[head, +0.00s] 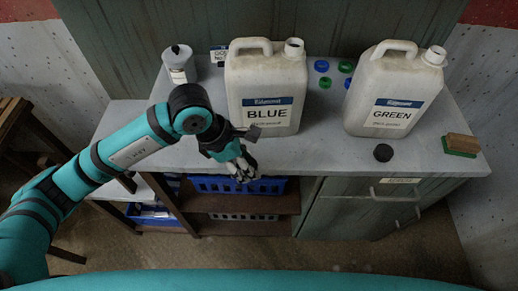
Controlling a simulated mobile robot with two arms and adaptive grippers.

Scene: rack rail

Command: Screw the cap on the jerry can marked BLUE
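The white jerry can marked BLUE (262,85) stands upright on the counter, left of centre. Its neck (293,47) at the top right shows no cap. The caps lie on the counter between the two cans: a blue cap (321,66), a second blue cap (347,83), a green cap (345,66) and another green cap (325,82). My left gripper (246,172) points down near the counter's front edge, in front of the BLUE can and apart from the caps. Its fingers are small and overlap, so its opening is unclear. My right gripper is out of view.
A can marked GREEN (392,90) stands at the right, its neck (434,56) uncapped. Blue crates (235,186) sit below the counter (330,150).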

